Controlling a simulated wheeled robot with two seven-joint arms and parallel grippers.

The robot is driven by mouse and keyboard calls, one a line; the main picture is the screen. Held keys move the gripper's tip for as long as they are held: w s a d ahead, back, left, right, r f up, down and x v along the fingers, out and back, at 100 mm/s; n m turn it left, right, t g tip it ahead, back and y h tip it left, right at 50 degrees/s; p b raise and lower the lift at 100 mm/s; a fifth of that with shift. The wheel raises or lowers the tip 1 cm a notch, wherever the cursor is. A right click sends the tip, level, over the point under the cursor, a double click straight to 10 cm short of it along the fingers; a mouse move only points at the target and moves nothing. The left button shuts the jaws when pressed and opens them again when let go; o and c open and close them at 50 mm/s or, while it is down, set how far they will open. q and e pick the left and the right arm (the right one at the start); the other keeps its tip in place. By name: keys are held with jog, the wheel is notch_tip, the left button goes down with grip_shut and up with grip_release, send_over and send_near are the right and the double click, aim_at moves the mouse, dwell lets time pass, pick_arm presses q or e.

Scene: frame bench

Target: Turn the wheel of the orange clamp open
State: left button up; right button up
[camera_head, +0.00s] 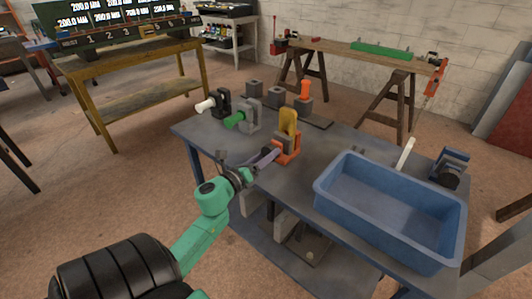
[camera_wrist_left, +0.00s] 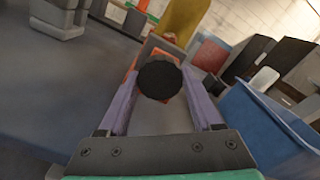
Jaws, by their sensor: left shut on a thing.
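The orange clamp (camera_head: 287,150) stands on the grey bench top (camera_head: 240,165), with a yellow piece (camera_head: 288,122) upright in it. In the left wrist view its dark round wheel (camera_wrist_left: 159,80) faces me, with orange parts behind it. My left gripper (camera_head: 272,155) reaches in from the left at the front of the clamp. In the left wrist view the purple fingers of my left gripper (camera_wrist_left: 160,95) stand on either side of the wheel and are closed on it. The wheel hides much of the clamp there. My right gripper is in neither view.
A blue bin (camera_head: 390,210) fills the right of the bench and also shows in the left wrist view (camera_wrist_left: 265,125). A grey clamp with a green handle (camera_head: 235,119) and a black one with a white handle (camera_head: 208,104) stand behind left. A blue clamp (camera_head: 450,167) stands at the far right.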

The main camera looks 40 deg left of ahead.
pick_arm(q)
jog(key=n+p, duration=0.2)
jog(key=n, duration=0.3)
jog(key=shift+r+n+p, duration=0.1)
jog(key=shift+n+p, duration=0.2)
jog(key=shift+p, duration=0.05)
jog(key=n+p, duration=0.3)
jog(key=n, duration=0.2)
jog(key=n+p, duration=0.4)
jog(key=n, duration=0.2)
jog(key=shift+n, duration=0.3)
jog(key=n+p, duration=0.2)
jog(key=n, duration=0.2)
jog(key=shift+f, duration=0.2)
jog(key=o, duration=1.4)
jog(key=shift+s, duration=0.15)
